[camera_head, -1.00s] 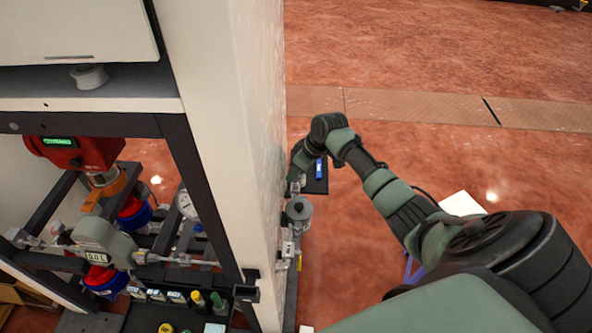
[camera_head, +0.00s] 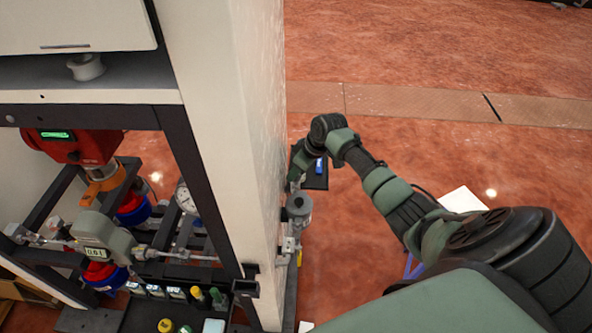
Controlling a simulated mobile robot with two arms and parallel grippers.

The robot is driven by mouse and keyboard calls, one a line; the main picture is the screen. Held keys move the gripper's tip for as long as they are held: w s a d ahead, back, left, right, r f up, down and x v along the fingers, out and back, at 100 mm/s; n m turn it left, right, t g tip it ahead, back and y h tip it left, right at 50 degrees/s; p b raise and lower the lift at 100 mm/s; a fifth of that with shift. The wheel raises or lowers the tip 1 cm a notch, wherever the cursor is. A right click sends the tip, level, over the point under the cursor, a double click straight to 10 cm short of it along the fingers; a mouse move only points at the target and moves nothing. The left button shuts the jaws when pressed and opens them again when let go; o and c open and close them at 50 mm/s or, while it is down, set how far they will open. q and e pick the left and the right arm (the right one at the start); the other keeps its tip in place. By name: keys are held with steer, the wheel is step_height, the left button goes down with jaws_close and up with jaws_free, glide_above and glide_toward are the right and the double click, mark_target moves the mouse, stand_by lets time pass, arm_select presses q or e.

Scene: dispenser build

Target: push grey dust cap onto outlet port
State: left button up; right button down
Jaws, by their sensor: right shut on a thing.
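My right arm reaches in from the lower right and bends down at the outer side of the white cabinet panel. My right gripper (camera_head: 294,184) is at the panel's edge, just above a grey cylindrical fitting (camera_head: 299,206). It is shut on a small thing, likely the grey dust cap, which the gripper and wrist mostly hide. The outlet port cannot be told apart clearly; metal pipework (camera_head: 289,244) runs below the grey fitting on the panel's side. I cannot tell whether the cap touches the port. My left gripper is not in view.
The white panel (camera_head: 232,120) stands close left of my right arm. Inside the frame are a red device (camera_head: 70,145), a grey meter (camera_head: 98,235) and a round gauge (camera_head: 186,198). A dark tray with a blue item (camera_head: 319,166) is beside the wrist. Open floor lies right.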

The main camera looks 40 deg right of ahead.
stand_by(0.3)
steer(key=c, duration=0.7)
jaws_free()
